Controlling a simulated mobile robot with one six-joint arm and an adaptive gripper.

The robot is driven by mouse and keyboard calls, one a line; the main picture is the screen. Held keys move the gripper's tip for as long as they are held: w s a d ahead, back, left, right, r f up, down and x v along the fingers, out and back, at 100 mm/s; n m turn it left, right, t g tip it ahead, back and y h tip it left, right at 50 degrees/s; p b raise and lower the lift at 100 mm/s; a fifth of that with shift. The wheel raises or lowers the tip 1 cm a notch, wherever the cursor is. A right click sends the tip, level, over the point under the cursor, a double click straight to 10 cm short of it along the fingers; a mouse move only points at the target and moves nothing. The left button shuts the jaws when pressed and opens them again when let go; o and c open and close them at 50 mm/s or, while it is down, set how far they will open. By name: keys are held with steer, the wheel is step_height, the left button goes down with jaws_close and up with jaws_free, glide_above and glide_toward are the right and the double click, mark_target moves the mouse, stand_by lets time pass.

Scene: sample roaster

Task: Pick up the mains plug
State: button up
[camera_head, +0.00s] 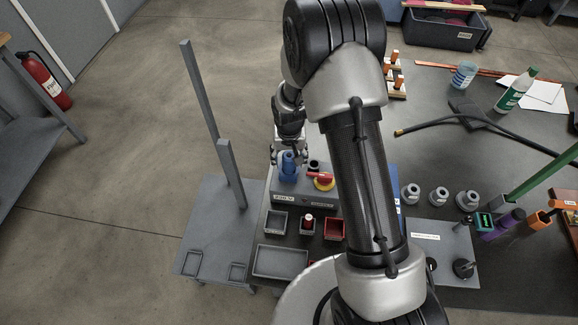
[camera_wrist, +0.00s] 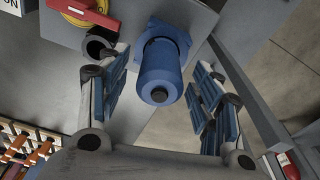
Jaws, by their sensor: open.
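The blue mains plug (camera_head: 288,168) stands on the grey switch box (camera_head: 290,194), beside a red and yellow rotary switch (camera_head: 323,181). In the wrist view the plug (camera_wrist: 159,75) appears as a blue cylinder with a squarish blue flange behind it. My gripper (camera_wrist: 160,95) is open, with its blue-padded fingers on either side of the plug and a visible gap on both sides. In the head view my gripper (camera_head: 288,157) is just above the plug, and my arm hides part of the bench.
A dark round fitting (camera_head: 314,166) sits close beside the plug. Small bins, including a red one (camera_head: 334,229), stand in front of the box. A grey post (camera_head: 231,175) rises to the left. Grey collars (camera_head: 438,196) stand on the bench right of my arm.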

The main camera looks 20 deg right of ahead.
steer(key=shift+r, duration=0.1)
steer(key=shift+c, duration=0.3)
steer(key=c, duration=1.2)
